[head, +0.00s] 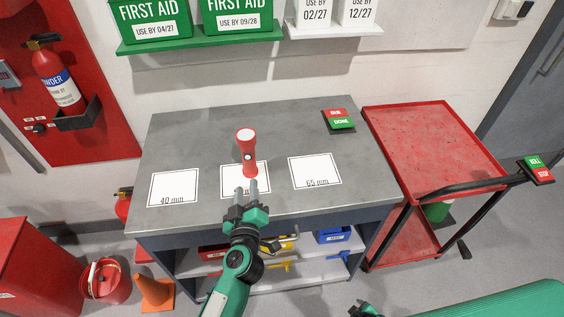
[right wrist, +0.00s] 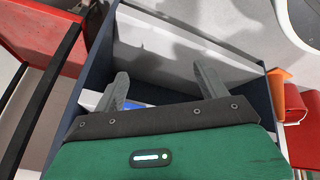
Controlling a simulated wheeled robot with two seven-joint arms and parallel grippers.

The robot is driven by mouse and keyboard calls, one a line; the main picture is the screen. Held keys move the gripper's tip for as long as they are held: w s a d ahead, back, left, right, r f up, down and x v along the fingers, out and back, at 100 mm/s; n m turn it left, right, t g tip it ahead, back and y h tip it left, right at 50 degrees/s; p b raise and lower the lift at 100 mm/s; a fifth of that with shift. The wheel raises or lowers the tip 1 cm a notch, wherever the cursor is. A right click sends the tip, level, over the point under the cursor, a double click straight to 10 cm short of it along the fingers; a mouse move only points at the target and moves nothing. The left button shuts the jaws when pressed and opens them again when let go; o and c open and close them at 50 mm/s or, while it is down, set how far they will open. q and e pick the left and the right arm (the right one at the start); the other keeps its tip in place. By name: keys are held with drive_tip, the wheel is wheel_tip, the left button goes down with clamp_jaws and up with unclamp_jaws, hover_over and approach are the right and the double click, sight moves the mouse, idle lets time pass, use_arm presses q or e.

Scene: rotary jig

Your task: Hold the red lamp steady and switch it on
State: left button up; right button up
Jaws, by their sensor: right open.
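The red lamp (head: 250,161) stands on the grey table at the middle white card (head: 230,182), with a pale round top and a small white spot on its near side. My left gripper (head: 253,185) reaches in from the front, its grey fingertips at the lower end of the lamp. Whether the fingers touch or grip the lamp I cannot tell. My right gripper (right wrist: 160,80) is open and empty in the right wrist view, in front of the shelf unit. Only a bit of it shows at the bottom edge of the head view.
The table (head: 190,134) also bears a 40 mm card (head: 173,188), a 65 mm card (head: 315,170) and a red-green DUE/DONE block (head: 340,119). A red cart (head: 430,140) stands at right. An orange cone (head: 155,293) stands at front left.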

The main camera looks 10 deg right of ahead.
drive_tip(key=w+a+r+n+t+y, duration=0.2)
drive_tip(key=w+a+r+n, duration=0.1)
drive_tip(key=w+r, duration=0.4)
drive_tip(key=w+a+r+n+t+y, duration=0.1)
drive_tip(key=w+a+r+n, duration=0.1)
drive_tip(key=w+r, duration=0.55)
drive_tip(key=s+a+r+n+y, duration=0.1)
drive_tip(key=a+r+n+y, duration=0.25)
drive_tip(key=a+r, duration=0.4)
drive_tip(key=s+a+r+n+y, duration=0.2)
drive_tip(key=a+r+n+y, duration=0.15)
drive_tip(key=r, duration=0.75)
drive_tip(key=w+a+r+m+t+y, duration=0.1)
drive_tip(key=w+a+r+t, duration=0.15)
drive_tip(key=w+r, duration=0.5)
drive_tip(key=w+a+r+m+t+y, duration=0.1)
drive_tip(key=w+a+r, duration=0.25)
drive_tip(key=r, duration=0.75)
drive_tip(key=m+t+h, duration=0.1)
drive_tip(key=m+t, duration=0.1)
drive_tip(key=m, duration=0.6)
approach(253, 142)
drive_tip(key=r, duration=0.1)
drive_tip(key=shift+m+g, duration=0.25)
drive_tip(key=shift+m, duration=0.15)
drive_tip(key=x, duration=1.2)
drive_tip(key=shift+w+a+f, duration=0.15)
drive_tip(key=shift+w+f, duration=0.1)
drive_tip(key=shift+w, duration=0.05)
